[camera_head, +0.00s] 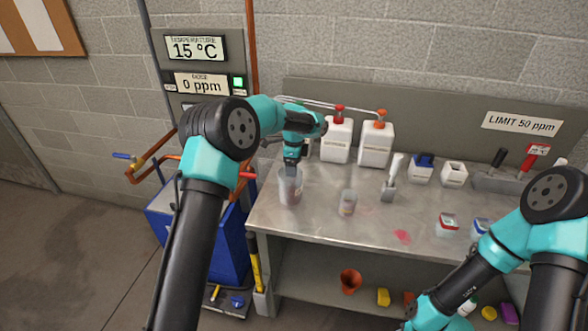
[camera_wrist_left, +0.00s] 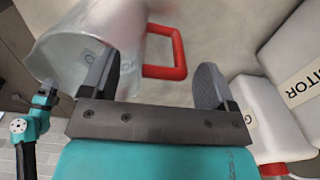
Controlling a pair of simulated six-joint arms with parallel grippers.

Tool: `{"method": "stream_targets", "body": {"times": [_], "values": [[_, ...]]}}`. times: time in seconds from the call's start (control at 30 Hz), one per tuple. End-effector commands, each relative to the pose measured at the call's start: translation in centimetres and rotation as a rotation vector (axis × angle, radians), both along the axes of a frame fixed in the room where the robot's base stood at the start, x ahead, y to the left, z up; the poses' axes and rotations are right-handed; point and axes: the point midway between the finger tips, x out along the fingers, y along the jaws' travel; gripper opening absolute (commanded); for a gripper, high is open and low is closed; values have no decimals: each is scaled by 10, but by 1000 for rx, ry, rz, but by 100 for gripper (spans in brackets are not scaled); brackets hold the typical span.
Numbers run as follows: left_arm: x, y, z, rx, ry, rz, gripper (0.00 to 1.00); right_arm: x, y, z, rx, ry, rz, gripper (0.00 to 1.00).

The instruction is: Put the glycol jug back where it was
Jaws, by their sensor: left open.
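The glycol jug (camera_head: 290,188) is a translucent jug with pinkish contents, standing at the left end of the metal bench. My left gripper (camera_head: 291,170) is above and at the jug. In the left wrist view its two fingers (camera_wrist_left: 161,75) are apart, with the handle showing between and beyond them. I cannot tell whether they touch it. My right arm is at lower right; its gripper is not visible.
White bottles with a red cap (camera_head: 339,112) and an orange cap (camera_head: 379,122) stand behind the jug, to the right. A smaller clear cup (camera_head: 348,203) and a scoop (camera_head: 390,185) stand farther right.

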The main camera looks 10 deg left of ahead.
Motion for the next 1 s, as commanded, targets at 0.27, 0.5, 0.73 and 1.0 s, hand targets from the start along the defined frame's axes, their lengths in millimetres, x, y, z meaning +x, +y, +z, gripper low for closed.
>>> {"method": "stream_targets", "body": {"times": [0.27,0.5,0.73,1.0], "values": [[0,0,54,-1,-4,2,81,0,0,0,0,0,0,43],[0,0,90,-1,-3,0,81,0,0,0,0,0,0,43],[0,0,100,-1,-1,1,81,0,0,0,0,0,0,43],[0,0,100,-1,-1,1,81,0,0,0,0,0,0,43]]}}
